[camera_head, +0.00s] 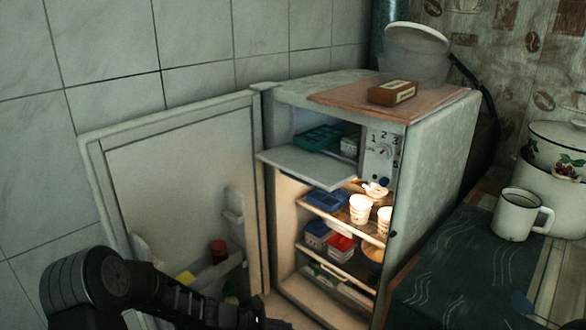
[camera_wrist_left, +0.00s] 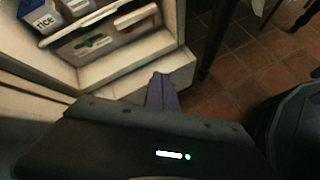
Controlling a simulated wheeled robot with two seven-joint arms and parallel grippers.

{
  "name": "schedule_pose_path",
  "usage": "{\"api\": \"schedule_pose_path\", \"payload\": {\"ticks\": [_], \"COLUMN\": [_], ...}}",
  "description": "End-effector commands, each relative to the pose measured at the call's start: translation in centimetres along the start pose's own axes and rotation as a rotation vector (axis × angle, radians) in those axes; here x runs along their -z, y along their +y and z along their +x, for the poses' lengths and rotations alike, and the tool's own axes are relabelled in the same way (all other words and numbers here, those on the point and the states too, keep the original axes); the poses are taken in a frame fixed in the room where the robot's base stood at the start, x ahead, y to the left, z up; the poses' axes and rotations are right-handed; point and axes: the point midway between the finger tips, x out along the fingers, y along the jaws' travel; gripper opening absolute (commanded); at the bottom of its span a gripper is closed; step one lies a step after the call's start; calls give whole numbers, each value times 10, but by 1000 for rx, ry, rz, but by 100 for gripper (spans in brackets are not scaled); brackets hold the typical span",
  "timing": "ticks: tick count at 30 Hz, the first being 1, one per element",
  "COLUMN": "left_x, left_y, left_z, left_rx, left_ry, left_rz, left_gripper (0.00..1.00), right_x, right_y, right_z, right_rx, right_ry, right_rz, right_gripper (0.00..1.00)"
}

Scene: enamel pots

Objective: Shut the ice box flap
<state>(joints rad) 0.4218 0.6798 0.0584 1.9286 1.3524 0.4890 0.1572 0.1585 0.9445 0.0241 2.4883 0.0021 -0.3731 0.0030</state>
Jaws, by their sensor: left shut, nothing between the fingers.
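The ice box flap (camera_head: 305,168) is a pale panel that hangs open, sticking out roughly level from the ice box at the top of the fridge (camera_head: 440,150). Behind it the ice box opening shows a dark green tray (camera_head: 318,137) and a small pale box (camera_head: 349,146). My left arm comes in low at the left in the head view, below and well apart from the flap. In the left wrist view my left gripper (camera_wrist_left: 162,92) is shut and empty, near the fridge's bottom corner. My right gripper is not in view.
The fridge door (camera_head: 180,190) stands wide open at the left, with jars in its shelf. Cups (camera_head: 361,209) and boxes fill the fridge shelves. A brown box (camera_head: 392,92) and a grey bucket (camera_head: 415,58) stand on top. A white mug (camera_head: 517,215) stands on the table at right.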

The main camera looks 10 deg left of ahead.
Motion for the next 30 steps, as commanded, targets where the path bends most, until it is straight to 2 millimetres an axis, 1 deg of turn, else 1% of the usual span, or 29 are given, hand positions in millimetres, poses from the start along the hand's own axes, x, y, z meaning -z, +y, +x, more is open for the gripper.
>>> {"api": "schedule_pose_path", "payload": {"ticks": [1,2,3,5,6,7,9,12,14,25,30], "left_x": [-34,-51,-71,-96,-110,-119,-134,-144,-147,-148,-154], "left_y": [52,78,111,152,175,188,210,217,216,216,222], "left_z": [-21,-31,-47,-70,-87,-98,-122,-138,-140,-137,-129], "left_rx": [-111,-172,-249,-349,-406,-441,-501,-524,-519,-513,-511], "left_ry": [-113,-188,-288,-434,-525,-586,-704,-789,-808,-807,-805], "left_rz": [-109,-170,-240,-322,-366,-395,-442,-471,-471,-474,-474], "left_gripper": [0,0,0,0,0,0,0,0,0,0,0], "right_x": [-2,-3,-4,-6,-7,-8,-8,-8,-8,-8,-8], "right_y": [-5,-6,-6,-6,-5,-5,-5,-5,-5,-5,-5], "right_z": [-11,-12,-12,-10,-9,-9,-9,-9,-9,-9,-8], "right_rx": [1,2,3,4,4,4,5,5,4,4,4], "right_ry": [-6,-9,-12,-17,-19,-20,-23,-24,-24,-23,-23], "right_rz": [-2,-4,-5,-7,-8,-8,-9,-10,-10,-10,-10], "right_gripper": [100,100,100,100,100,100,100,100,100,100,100]}}
